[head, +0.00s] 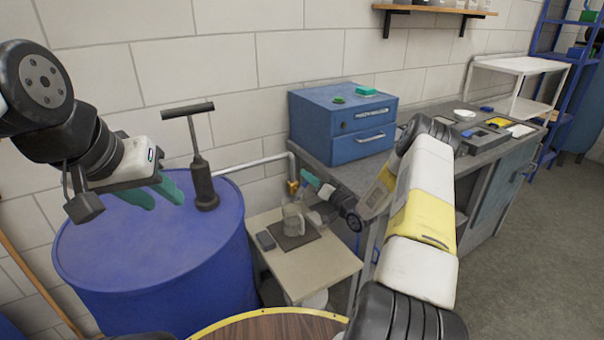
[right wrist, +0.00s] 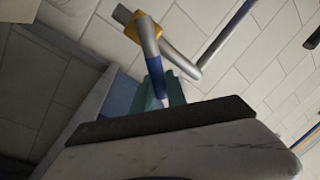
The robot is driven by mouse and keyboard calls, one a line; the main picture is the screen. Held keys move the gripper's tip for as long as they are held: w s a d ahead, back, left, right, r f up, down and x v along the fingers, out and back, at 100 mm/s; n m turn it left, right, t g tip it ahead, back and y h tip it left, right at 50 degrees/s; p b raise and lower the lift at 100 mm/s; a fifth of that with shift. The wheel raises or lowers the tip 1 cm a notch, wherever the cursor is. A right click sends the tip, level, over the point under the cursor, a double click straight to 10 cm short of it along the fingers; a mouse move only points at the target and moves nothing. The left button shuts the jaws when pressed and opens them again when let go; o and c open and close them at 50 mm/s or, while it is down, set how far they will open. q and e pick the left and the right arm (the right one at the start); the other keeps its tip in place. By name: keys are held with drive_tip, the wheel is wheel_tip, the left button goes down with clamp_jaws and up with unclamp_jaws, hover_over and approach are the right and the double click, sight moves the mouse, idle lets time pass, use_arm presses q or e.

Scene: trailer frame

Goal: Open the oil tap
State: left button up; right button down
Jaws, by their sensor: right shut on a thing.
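The oil tap has a brass body (head: 292,188) at the end of a grey pipe (head: 252,163) beside the blue barrel. In the right wrist view the brass body (right wrist: 143,24) and its lever with a blue sleeve (right wrist: 156,72) show. My right gripper (head: 311,178) is at the tap. Its teal fingers are shut on the blue-sleeved lever, also in the right wrist view (right wrist: 160,95). My left gripper (head: 164,205) is over the blue barrel's top, its teal fingers apart and empty.
A clear jug (head: 293,219) stands on a dark mat on the small table (head: 318,268), below the tap. The blue barrel (head: 160,285) carries a hand pump (head: 203,180). A blue drawer box (head: 345,123) sits on the grey workbench (head: 440,112).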

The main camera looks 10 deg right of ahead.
drive_tip(key=shift+s+a+r+n, duration=0.2)
drive_tip(key=shift+a+n, duration=0.25)
drive_tip(key=shift+n, duration=0.55)
drive_tip(key=shift+g, duration=0.3)
drive_tip(key=c, duration=1.3)
unclamp_jaws()
drive_tip(key=shift+c, duration=0.2)
drive_tip(key=v, duration=0.7)
drive_tip(key=shift+s+d, duration=0.15)
drive_tip(key=shift+s, duration=0.15)
